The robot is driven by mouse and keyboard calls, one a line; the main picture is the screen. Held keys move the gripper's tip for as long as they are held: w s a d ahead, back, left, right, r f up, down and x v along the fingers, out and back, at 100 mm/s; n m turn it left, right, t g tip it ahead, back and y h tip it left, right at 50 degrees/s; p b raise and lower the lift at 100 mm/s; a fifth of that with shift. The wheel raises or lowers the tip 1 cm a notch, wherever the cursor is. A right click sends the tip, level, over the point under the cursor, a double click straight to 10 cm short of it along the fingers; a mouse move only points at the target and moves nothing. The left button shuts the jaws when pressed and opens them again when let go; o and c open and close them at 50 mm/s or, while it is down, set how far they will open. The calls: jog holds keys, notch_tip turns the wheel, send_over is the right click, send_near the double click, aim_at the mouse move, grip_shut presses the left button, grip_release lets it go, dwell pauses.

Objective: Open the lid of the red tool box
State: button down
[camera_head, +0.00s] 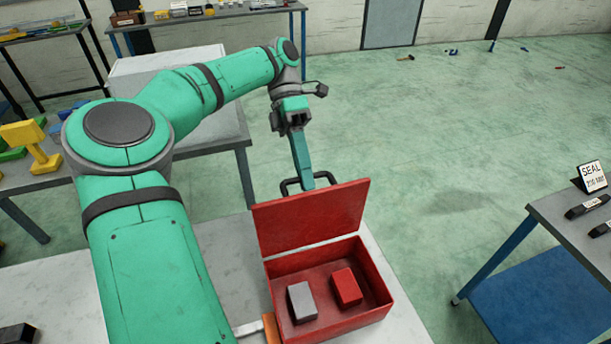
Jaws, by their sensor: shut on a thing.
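The red tool box (382,296) stands on a pale table top in the lower middle. Its red lid (312,220) is raised at the back edge, tilted up and standing clear of the opening. A black handle (287,190) sticks out at the lid's top. My gripper (306,182) reaches down from above and is shut on this handle; the fingertips partly cover it. Inside the open box lie a grey block (302,302) and a red block (346,287).
The white table top (393,290) is bare to the right of the box. An orange-brown piece (271,327) lies at the box's left side. A side table (570,223) with a "SEAL" sign (592,176) stands at right. Open green floor lies behind.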

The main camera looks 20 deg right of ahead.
jog(key=shift+f, duration=0.25)
jog(key=c, duration=1.8)
grip_release()
jog(key=shift+w, duration=0.1)
jog(key=shift+r, duration=0.1)
notch_tip(320, 180, up, 4)
jog(key=shift+f, duration=0.25)
jog(key=s+a+r, duration=0.1)
jog(key=s+r, duration=0.2)
jog(key=s, duration=0.1)
jog(key=s+a+r, duration=0.1)
jog(key=s+r, duration=0.2)
jog(key=s, duration=0.2)
jog(key=s+a+r, duration=0.2)
jog(key=s+r, duration=0.1)
jog(key=s, duration=0.1)
jog(key=shift+s+r, duration=0.2)
jog(key=shift+r, duration=0.05)
